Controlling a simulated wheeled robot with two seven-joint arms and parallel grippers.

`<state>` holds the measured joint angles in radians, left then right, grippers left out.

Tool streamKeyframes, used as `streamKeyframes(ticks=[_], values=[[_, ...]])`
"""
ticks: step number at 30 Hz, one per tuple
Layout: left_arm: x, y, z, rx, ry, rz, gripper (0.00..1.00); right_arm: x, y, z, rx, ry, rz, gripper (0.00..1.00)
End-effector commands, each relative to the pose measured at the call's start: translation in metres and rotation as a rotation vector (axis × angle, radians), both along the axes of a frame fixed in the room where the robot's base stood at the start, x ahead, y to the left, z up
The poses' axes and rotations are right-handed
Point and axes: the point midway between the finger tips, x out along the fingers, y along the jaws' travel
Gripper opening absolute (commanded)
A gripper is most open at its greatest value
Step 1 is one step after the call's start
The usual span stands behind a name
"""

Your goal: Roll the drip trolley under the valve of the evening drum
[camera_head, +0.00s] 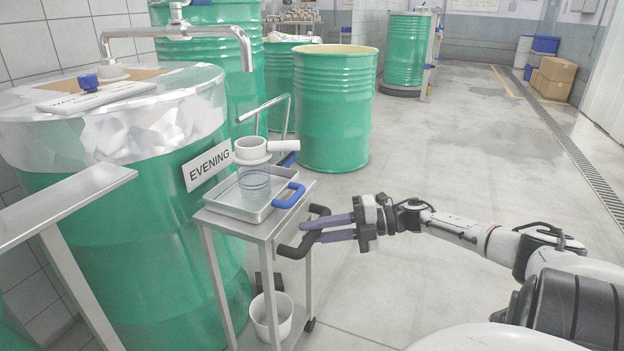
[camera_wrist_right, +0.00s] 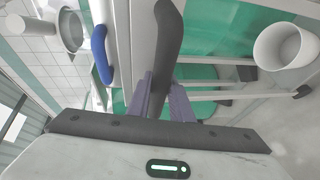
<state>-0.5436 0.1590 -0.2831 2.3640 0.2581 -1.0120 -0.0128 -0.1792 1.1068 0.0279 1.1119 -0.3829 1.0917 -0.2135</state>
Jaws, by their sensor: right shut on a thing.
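The green evening drum (camera_head: 130,240) stands at left with an "EVENING" label (camera_head: 207,164) and a crumpled clear liner over its top. A steel valve spout (camera_head: 180,32) rises over its lid. The drip trolley (camera_head: 257,227) stands close against the drum's right front. It carries a metal tray (camera_head: 238,203) with a blue handle, a clear jar and a white cup-like piece. My right gripper (camera_head: 335,228) is shut on the trolley's dark push handle (camera_head: 299,246). The right wrist view shows the handle (camera_wrist_right: 166,50) between the fingers (camera_wrist_right: 165,98). My left gripper is not in view.
A white bucket (camera_head: 272,317) sits low in the trolley frame. A steel shelf (camera_head: 62,207) juts in at left. An open green drum (camera_head: 335,108) stands behind the trolley. The floor (camera_head: 440,150) to the right is clear up to a drain grate (camera_head: 585,165).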

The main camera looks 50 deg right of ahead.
Motion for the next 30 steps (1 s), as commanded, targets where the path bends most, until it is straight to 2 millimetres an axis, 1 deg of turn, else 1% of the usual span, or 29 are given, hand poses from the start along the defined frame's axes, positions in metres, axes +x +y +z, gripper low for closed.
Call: streamKeyframes(ticks=[1,3,4,14,17,20,27,30], values=[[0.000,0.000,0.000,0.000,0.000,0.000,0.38,0.003,-0.009,0.003,-0.008,-0.004,-0.023,0.24],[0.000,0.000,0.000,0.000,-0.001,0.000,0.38,0.003,-0.008,0.003,-0.007,-0.002,-0.020,0.36],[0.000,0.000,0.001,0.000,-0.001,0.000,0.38,0.003,-0.007,0.003,-0.006,-0.002,-0.018,0.38],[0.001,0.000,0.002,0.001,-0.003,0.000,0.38,0.000,-0.006,0.002,-0.004,0.002,-0.013,0.38],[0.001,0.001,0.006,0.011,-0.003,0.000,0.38,-0.008,-0.012,0.005,-0.005,0.004,-0.012,0.38],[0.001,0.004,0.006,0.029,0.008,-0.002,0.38,-0.022,-0.023,0.009,-0.004,0.004,-0.014,0.38],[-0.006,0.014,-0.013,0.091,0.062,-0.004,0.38,-0.058,-0.052,0.018,-0.005,0.002,-0.015,0.38],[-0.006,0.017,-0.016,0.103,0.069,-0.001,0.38,-0.068,-0.061,0.019,-0.006,0.001,-0.016,0.38]])
